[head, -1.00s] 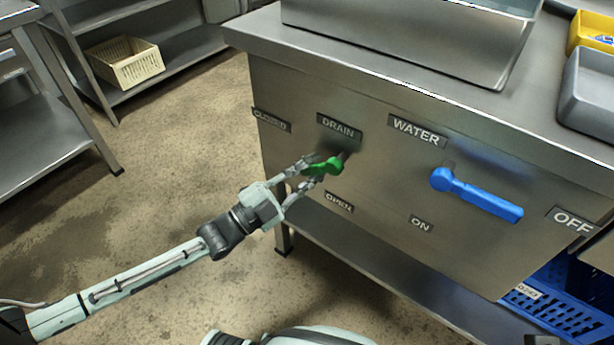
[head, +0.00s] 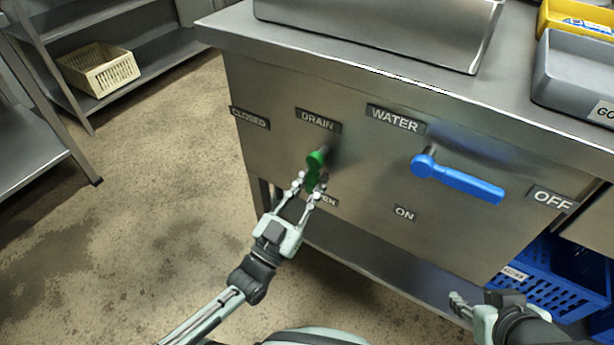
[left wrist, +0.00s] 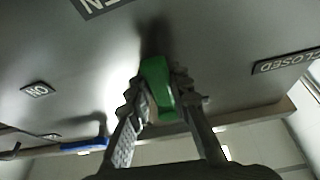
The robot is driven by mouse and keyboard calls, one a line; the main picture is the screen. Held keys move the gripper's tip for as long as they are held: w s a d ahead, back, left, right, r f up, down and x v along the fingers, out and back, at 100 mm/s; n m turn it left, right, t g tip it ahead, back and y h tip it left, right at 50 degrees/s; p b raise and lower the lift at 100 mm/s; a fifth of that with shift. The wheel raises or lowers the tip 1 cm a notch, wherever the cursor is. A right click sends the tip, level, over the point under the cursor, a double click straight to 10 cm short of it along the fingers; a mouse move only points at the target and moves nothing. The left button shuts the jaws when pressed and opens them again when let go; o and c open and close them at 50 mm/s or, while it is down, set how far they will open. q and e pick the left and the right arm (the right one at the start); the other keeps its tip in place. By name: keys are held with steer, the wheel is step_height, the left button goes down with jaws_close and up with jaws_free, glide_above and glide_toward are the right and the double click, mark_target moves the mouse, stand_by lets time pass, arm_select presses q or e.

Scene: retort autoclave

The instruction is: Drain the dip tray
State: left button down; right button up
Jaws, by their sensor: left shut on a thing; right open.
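The green drain handle (head: 314,174) sits on the steel front panel below the DRAIN label (head: 318,120). It points down toward the OPEN label (head: 325,202), which my gripper partly covers. The CLOSED label (head: 250,118) is up to the left. My left gripper (head: 308,190) is shut on the green handle; in the left wrist view the handle (left wrist: 158,88) lies between both fingers. The dip tray (head: 380,30) is probably the steel basin on top; its inside is out of view. My right gripper (head: 458,303) is open and empty at the lower right.
The blue water handle (head: 458,180) points right toward the OFF label (head: 552,199). A grey bin (head: 570,85) and a yellow bin (head: 575,18) stand on the counter. A blue crate (head: 550,280) is below right. A cream basket (head: 98,68) sits on a shelf.

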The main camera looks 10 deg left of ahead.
arm_select(q)
steer(key=shift+s+d+n+y, duration=0.15)
steer(key=shift+d+n+y, duration=0.2)
steer(key=shift+n, duration=0.55)
steer(key=c, duration=1.4)
jaws_free()
steer(key=shift+o, duration=0.2)
step_height(320, 180, up, 10)
